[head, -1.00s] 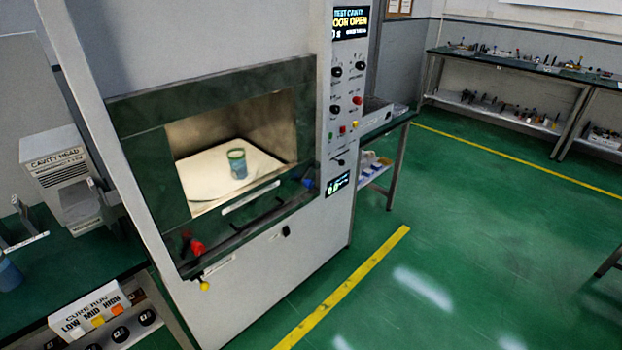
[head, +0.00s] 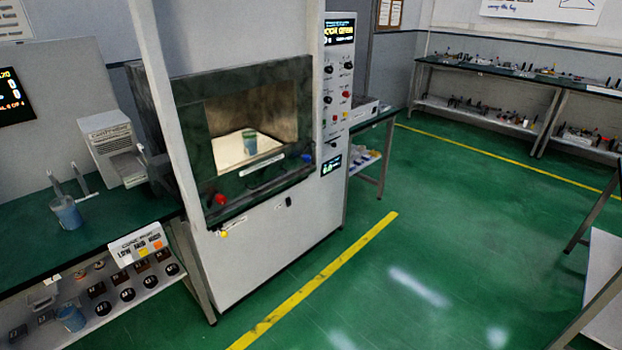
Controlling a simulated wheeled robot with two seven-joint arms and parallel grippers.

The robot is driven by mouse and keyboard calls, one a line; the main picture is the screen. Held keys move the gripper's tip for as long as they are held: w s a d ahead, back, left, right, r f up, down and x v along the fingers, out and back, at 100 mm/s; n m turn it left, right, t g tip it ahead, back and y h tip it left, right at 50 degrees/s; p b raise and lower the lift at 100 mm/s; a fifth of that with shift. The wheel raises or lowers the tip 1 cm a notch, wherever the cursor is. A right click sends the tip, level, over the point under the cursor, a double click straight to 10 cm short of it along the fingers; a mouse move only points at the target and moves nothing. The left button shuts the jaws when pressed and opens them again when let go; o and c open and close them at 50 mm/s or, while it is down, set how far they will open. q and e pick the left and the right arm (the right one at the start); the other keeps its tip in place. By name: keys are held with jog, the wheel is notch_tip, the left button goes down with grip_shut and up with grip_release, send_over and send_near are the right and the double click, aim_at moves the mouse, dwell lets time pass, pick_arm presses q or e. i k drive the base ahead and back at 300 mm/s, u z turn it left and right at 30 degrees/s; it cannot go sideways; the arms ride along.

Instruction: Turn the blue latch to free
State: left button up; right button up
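The blue latch (head: 308,161) is a small blue knob at the lower right of the dark green frame of the test cavity (head: 255,150). It is small in the head view, and I cannot tell which way it is turned. A red latch (head: 221,199) sits at the lower left of the same frame, with a small yellow piece (head: 224,233) below it. Neither of my grippers is in view.
A control panel (head: 337,100) with knobs and a display is right of the cavity. A green bench (head: 110,220) with a grey device (head: 112,145) and a blue cup (head: 67,212) stands left. Open green floor (head: 440,250) with yellow lines lies right. A table edge shows at far right.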

aim_at(305, 157)
jog(key=z, duration=1.4)
jog(key=i, duration=1.05)
jog(key=z, duration=0.45)
jog(key=i, duration=1.15)
jog(key=u, duration=0.3)
